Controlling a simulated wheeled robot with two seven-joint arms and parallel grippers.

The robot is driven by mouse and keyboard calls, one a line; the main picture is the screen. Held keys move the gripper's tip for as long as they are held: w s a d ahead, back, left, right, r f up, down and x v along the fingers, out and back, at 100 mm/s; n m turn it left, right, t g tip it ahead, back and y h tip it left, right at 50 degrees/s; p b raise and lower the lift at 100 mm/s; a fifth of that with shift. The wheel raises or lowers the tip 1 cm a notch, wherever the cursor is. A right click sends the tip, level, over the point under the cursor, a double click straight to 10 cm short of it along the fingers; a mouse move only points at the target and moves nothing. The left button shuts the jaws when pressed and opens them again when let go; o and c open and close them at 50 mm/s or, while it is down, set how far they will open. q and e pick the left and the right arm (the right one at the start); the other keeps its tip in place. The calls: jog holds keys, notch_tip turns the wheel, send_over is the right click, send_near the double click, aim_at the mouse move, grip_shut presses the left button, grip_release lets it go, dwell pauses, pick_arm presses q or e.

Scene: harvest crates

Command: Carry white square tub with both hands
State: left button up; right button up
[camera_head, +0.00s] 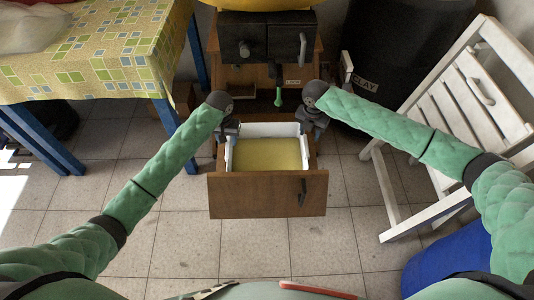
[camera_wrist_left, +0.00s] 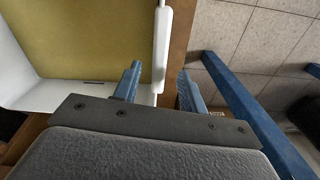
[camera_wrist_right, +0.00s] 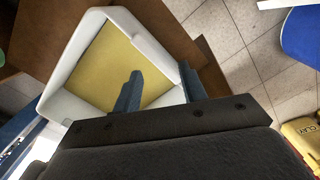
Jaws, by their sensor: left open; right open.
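The white square tub (camera_head: 229,156) sits inside an open wooden drawer and has a flat yellow surface inside. My left gripper (camera_head: 226,133) is at the tub's left side. In the left wrist view its open fingers (camera_wrist_left: 158,90) stand on either side of the tub's white rim (camera_wrist_left: 162,45). My right gripper (camera_head: 309,135) is at the tub's right side. In the right wrist view its open fingers (camera_wrist_right: 160,90) straddle the tub's wall (camera_wrist_right: 150,42). I cannot tell whether any finger touches the tub.
The wooden drawer (camera_head: 266,197) has a dark handle and extends from a cabinet. A table with a patterned cloth (camera_head: 100,50) is at left. A white slatted chair (camera_head: 395,215) and blue bin (camera_head: 445,262) are at right. A dark bin marked CLAY (camera_head: 400,50) stands behind. Tiled floor in front is clear.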

aim_at(306, 145)
pick_arm(q)
jog(key=shift+s+n, duration=0.2)
jog(key=shift+n, duration=0.2)
pick_arm(e)
jog(key=n, duration=0.3)
jog(key=shift+s+a, duration=0.25)
pick_arm(q)
jog(key=shift+n, duration=0.5)
pick_arm(e)
jog(key=n, duration=0.3)
pick_arm(q)
jog(key=shift+f, duration=3.9)
pick_arm(e)
jog(key=shift+f, duration=3.9)
pick_arm(q)
grip_shut()
pick_arm(e)
grip_shut()
pick_arm(q)
jog(key=shift+r, duration=0.1)
pick_arm(e)
jog(key=shift+r, duration=0.1)
